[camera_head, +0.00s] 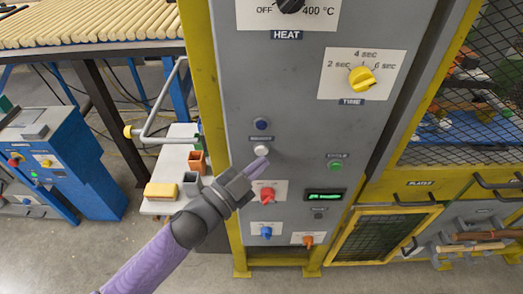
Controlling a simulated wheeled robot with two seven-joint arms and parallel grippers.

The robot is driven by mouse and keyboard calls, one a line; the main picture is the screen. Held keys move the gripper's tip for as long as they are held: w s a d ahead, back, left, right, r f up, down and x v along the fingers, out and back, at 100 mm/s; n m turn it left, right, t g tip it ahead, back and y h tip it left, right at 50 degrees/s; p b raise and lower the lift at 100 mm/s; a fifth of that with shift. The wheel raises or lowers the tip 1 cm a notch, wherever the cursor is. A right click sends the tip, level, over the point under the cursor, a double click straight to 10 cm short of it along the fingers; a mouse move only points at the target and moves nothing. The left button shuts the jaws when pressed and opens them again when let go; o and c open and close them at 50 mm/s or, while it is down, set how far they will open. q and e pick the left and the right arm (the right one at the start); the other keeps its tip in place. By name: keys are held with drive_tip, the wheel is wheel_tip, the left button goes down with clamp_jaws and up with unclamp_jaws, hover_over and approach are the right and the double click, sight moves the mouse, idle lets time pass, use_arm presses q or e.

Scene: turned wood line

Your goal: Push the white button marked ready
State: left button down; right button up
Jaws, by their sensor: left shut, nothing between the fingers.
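The white button (261,150) is on the grey front panel, just under a small label too small to read clearly. A dark blue button (262,125) sits above it. My left gripper (257,167) reaches in from the lower left with its fingers shut and empty. Its tip is just below the white button in the picture. I cannot tell whether it touches the panel. My right gripper is not in view.
A green button (335,164) and a red knob (267,195) are near my gripper. A yellow dial (362,79) is higher up. A white side table (160,207) with small containers stands left of the panel. A yellow-framed mesh guard (480,80) is at right.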

use_arm(q)
drive_tip(key=shift+w, duration=0.25)
drive_tip(key=shift+w, duration=0.4)
idle(0.4)
drive_tip(key=shift+s, duration=0.1)
drive_tip(key=shift+s+p, duration=0.35)
drive_tip(key=shift+s, duration=0.35)
drive_tip(key=s+p, duration=0.2)
drive_tip(key=s, duration=0.3)
idle(0.4)
idle(0.5)
